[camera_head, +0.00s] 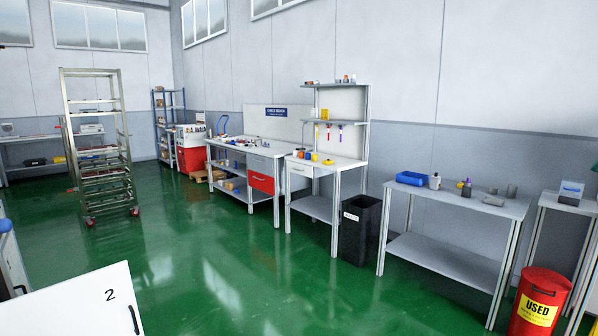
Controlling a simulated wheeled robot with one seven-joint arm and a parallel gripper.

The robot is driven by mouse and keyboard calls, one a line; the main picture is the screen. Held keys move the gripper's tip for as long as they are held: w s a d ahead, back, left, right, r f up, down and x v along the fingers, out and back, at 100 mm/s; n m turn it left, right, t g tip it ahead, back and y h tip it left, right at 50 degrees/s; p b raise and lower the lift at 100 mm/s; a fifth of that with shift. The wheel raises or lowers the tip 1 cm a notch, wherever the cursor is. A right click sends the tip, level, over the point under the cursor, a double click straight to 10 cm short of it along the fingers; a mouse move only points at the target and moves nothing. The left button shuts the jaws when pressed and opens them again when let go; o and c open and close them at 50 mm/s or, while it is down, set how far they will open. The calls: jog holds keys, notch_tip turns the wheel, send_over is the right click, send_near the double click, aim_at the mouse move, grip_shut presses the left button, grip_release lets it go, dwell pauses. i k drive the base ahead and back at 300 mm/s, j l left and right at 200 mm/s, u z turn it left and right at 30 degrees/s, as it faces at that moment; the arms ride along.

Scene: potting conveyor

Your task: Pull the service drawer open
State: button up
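No drawer in view carries a readable service label, so I cannot tell which one is the service drawer. The long workbench at the back has a red drawer front (261,183) with a light handle, below a grey drawer front (260,165). A white panel marked 2 (75,305), with a dark handle (133,320), is close by at the lower left. My gripper is not in view.
A red USED bin (539,303) is at the lower right. A wheeled rack (104,185) stands at the left. The green floor (225,265) between is clear.

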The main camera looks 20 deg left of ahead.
aim_at(305, 170)
jog(key=i+j+u, duration=0.75)
jog(key=i+u, duration=0.15)
jog(key=i, duration=0.5)
jog(key=i+u, duration=0.3)
jog(key=i, duration=2.85)
jog(key=i+z, duration=0.2)
jog(key=i, duration=0.25)
jog(key=i+j+z, duration=0.2)
jog(key=i, duration=0.2)
jog(key=i+j+z, duration=0.15)
jog(key=i, duration=0.25)
jog(key=i+j+z, duration=0.2)
jog(key=i+j, duration=0.1)
jog(key=i, duration=0.1)
